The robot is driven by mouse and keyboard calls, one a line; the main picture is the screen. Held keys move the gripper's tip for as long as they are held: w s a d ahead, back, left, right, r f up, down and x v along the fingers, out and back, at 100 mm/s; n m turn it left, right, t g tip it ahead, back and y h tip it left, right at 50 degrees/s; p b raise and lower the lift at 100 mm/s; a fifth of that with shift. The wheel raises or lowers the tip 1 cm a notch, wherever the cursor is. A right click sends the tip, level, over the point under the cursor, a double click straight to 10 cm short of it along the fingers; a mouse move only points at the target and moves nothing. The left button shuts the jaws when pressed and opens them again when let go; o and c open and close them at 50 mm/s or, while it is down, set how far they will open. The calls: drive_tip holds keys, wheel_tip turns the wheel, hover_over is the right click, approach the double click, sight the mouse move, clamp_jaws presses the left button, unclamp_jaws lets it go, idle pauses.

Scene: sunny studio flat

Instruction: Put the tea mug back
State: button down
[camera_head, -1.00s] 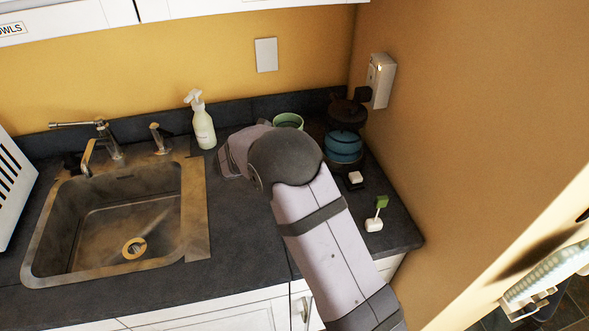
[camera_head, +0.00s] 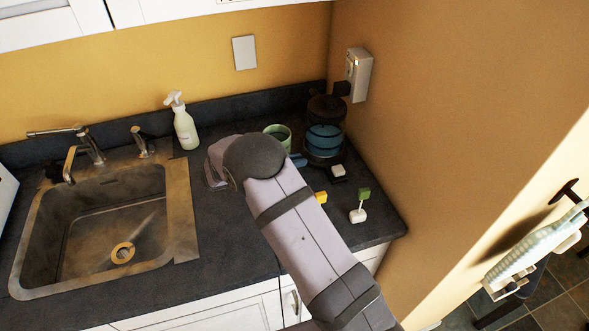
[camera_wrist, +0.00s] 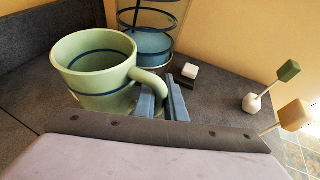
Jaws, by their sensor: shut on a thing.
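The tea mug (camera_wrist: 95,75) is pale green with dark blue bands and stands upright and empty in the wrist view. In the head view its rim (camera_head: 279,132) shows behind my arm. My gripper's blue fingers (camera_wrist: 168,100) are shut on the mug's handle (camera_wrist: 150,84) at its right side. The fingertips also show in the head view (camera_head: 298,160). The mug's base is partly hidden, and I cannot tell whether it touches the counter.
A glass press with blue contents (camera_head: 325,140) stands close right of the mug, near the wall. A white block (camera_head: 338,170) and a green-topped stand (camera_head: 360,207) are nearer. A spray bottle (camera_head: 185,128) and sink (camera_head: 105,225) lie left. Dark counter (camera_head: 222,236) is clear in front.

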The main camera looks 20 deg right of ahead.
drive_tip(key=shift+f+p, duration=0.65)
drive_tip(key=shift+f, duration=1.4)
drive_tip(key=shift+f, duration=0.2)
drive_tip(key=c, duration=1.8)
unclamp_jaws()
drive_tip(key=shift+r, duration=0.1)
